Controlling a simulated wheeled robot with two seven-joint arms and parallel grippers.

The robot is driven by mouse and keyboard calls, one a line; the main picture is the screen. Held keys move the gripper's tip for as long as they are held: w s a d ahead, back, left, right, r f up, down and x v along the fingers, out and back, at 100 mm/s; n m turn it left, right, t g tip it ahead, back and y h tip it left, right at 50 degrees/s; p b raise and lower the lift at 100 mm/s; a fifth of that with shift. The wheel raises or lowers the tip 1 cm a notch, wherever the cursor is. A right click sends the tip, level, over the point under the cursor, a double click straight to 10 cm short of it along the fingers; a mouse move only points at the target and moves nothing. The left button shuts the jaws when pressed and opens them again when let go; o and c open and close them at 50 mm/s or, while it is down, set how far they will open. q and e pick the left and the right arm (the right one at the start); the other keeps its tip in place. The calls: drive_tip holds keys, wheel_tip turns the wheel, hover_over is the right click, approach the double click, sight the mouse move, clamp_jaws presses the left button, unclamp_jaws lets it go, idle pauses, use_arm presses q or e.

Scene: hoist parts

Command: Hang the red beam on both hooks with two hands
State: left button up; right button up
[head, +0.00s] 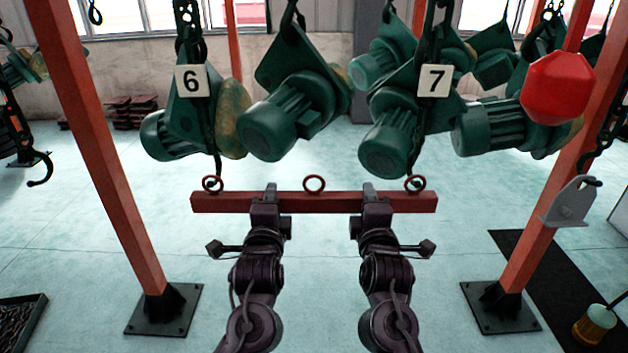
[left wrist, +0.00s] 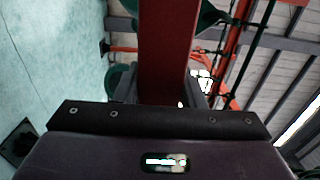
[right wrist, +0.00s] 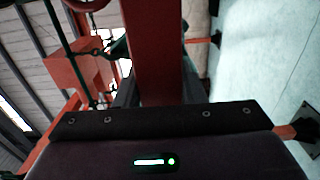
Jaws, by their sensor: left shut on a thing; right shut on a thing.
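The red beam (head: 328,203) is held level in the head view, with a ring at its left end (head: 212,184), middle (head: 314,184) and right end (head: 415,184). My left gripper (head: 270,196) is shut on it left of the middle ring, and my right gripper (head: 370,196) right of it. The beam also fills the jaws in the left wrist view (left wrist: 168,50) and right wrist view (right wrist: 152,50). Dark chains hang by plates 6 (head: 191,81) and 7 (head: 433,80), down to the end rings. I cannot tell whether either hook passes through its ring.
Several green hoist motors (head: 268,122) hang just above and behind the beam. Orange posts stand left (head: 108,170) and right (head: 550,190). A red block (head: 558,87) hangs at the right. The floor under the beam is clear.

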use_arm(q)
drive_tip(key=shift+w, duration=0.35)
use_arm(e)
drive_tip(key=shift+w+f, duration=0.1)
drive_tip(key=shift+w, duration=0.25)
use_arm(q)
drive_tip(key=shift+w+f, duration=0.2)
drive_tip(key=shift+w, duration=0.15)
use_arm(e)
drive_tip(key=shift+w+f, duration=0.15)
drive_tip(key=shift+w, duration=0.2)
use_arm(q)
drive_tip(key=shift+w+f, duration=0.15)
drive_tip(key=shift+w, duration=0.3)
use_arm(e)
drive_tip(key=shift+w+f, duration=0.1)
drive_tip(key=shift+w, duration=0.35)
use_arm(q)
drive_tip(key=shift+f, duration=0.45)
use_arm(e)
drive_tip(key=shift+w+f, duration=0.1)
drive_tip(key=shift+f, duration=0.35)
idle(0.5)
use_arm(q)
drive_tip(key=o, duration=1.1)
